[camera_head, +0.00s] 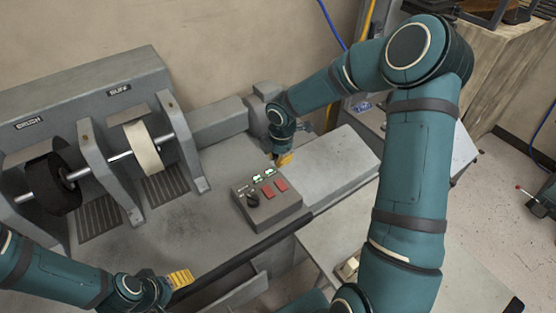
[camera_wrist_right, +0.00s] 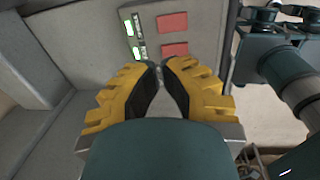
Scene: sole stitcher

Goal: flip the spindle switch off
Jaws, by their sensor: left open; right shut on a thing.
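The grey control box (camera_head: 268,212) sits on the machine bench, with a black knob (camera_head: 252,199), two red squares and two green-lit switches (camera_head: 257,178). Which switch is the spindle switch is too small to read. My right gripper (camera_head: 284,160) is at the box's far edge, beside the farther green-lit switch (camera_head: 269,172). In the right wrist view its yellow fingers (camera_wrist_right: 160,67) are nearly together, near the lower green-lit switch (camera_wrist_right: 138,53). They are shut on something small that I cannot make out. My left gripper (camera_head: 180,278) is open and empty at the bench's front edge.
The brush wheel (camera_head: 50,180) and the buff wheel (camera_head: 143,146) are on a shaft at the left. A raised grey block (camera_head: 325,165) lies right of the box. A dark rail (camera_head: 240,252) runs along the bench front.

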